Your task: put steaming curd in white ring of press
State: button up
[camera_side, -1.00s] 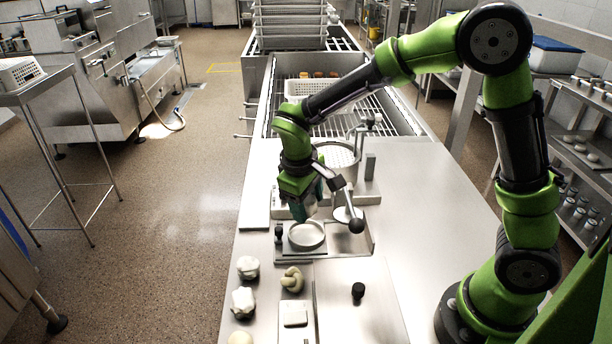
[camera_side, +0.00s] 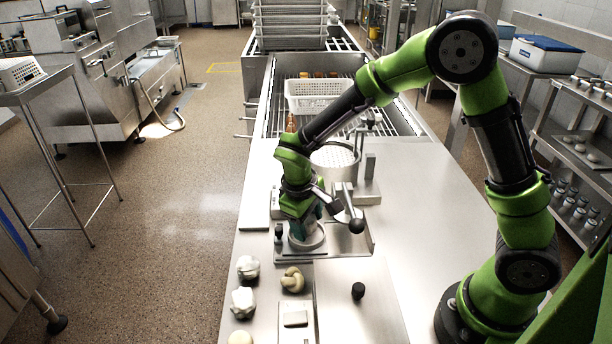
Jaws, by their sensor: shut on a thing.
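The white ring (camera_side: 309,245) of the press lies on the steel press plate (camera_side: 285,253) at the front of the bench. My gripper (camera_side: 303,234) points down into the ring, its fingers low and close to the rim. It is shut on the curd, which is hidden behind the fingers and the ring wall. No steam can be made out. The press handle with its black knob (camera_side: 356,226) stands just right of my gripper.
Left of and in front of the press lie two white lumps (camera_side: 243,303), a cream knotted piece (camera_side: 292,280) and a white block (camera_side: 295,319). A perforated metal cylinder (camera_side: 335,158) and a white basket (camera_side: 318,95) stand behind.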

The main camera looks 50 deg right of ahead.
jog(key=shift+f, duration=0.2)
dwell(0.4)
jog(key=o, duration=1.1)
jog(key=shift+o, duration=0.3)
jog(key=shift+a+f, duration=0.1)
jog(key=shift+a, duration=0.05)
jog(key=shift+d+r+v, duration=0.1)
jog(key=shift+d+v, duration=0.2)
jog(key=shift+v, duration=1.05)
jog(key=shift+d+r+v, duration=0.1)
jog(key=shift+d+v, duration=0.2)
jog(key=shift+v, duration=1)
jog(key=shift+d+v, duration=0.3)
jog(key=shift+v, duration=1.05)
jog(key=shift+w+d, duration=0.15)
jog(key=shift+s+f, duration=0.2)
jog(key=shift+f, duration=0.1)
jog(key=s+d+r+m+t+y, duration=0.1)
jog(key=s+r+m+t+y, duration=0.3)
jog(key=s+r, duration=0.8)
jog(key=s+m+t, duration=0.1)
jog(key=s+t, duration=0.1)
jog(key=shift+s+d+r+m+t+y, duration=0.3)
jog(key=shift+s+d+r+m+t, duration=0.05)
jog(key=shift+m+t, duration=0.05)
